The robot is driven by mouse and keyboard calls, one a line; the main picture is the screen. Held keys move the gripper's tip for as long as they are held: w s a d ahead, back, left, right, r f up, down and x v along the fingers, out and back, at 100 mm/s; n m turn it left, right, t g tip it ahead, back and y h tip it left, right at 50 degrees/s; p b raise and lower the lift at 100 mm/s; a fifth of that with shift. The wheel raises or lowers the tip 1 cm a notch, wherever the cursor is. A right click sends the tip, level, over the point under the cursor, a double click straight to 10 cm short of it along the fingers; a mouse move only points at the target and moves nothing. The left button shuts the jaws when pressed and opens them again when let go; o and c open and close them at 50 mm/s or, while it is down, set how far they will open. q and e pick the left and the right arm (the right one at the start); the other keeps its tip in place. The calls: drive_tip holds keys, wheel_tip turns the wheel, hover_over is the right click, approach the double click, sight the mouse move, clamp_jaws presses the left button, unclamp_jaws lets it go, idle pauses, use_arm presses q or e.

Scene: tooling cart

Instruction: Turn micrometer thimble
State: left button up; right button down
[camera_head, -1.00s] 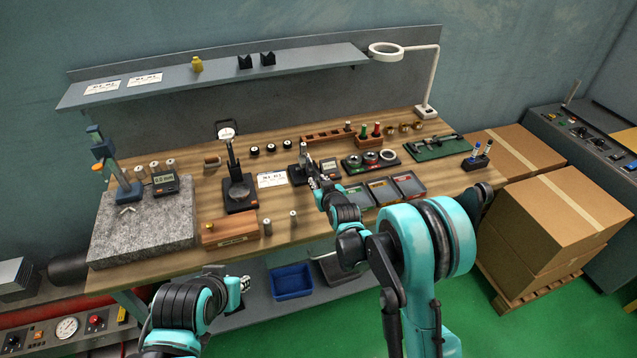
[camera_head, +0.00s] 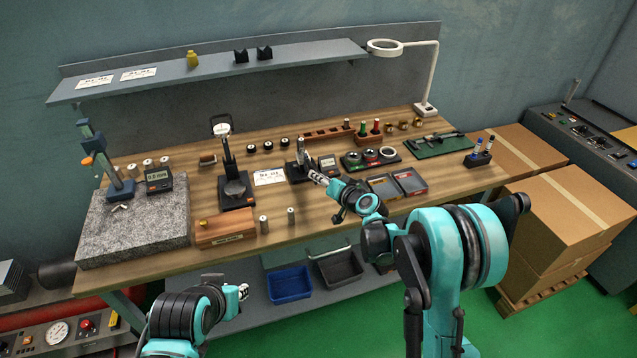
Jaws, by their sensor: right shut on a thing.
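The micrometer (camera_head: 301,150) stands upright in a dark stand at the middle of the wooden bench, beside a small digital display (camera_head: 328,162). My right gripper (camera_head: 309,173) is at the micrometer, reaching in from the lower right, and is shut on its thimble. The fingers and my wrist hide the thimble, so its marks cannot be read. My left gripper (camera_head: 243,291) hangs low in front of the bench, away from the micrometer; its fingers are too small to tell open from shut.
A dial gauge stand (camera_head: 228,165) and a paper card (camera_head: 269,177) are left of the micrometer. Open parts trays (camera_head: 410,181) and a dark ring-gauge holder (camera_head: 371,160) lie to its right. A granite plate (camera_head: 135,229) fills the bench's left end.

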drive_tip(key=m+y+b, duration=0.1)
drive_tip(key=m+b, duration=0.2)
drive_tip(key=shift+d+f+y, duration=0.2)
drive_tip(key=shift+f+y, duration=0.15)
drive_tip(key=shift+y, duration=0.05)
drive_tip(key=shift+m+t+y+b, duration=0.5)
drive_tip(key=shift+m+b, duration=0.5)
drive_tip(key=shift+m, duration=0.5)
drive_tip(key=c, duration=1.7)
unclamp_jaws()
drive_tip(key=v, duration=1.2)
drive_tip(key=shift+w+f, duration=0.15)
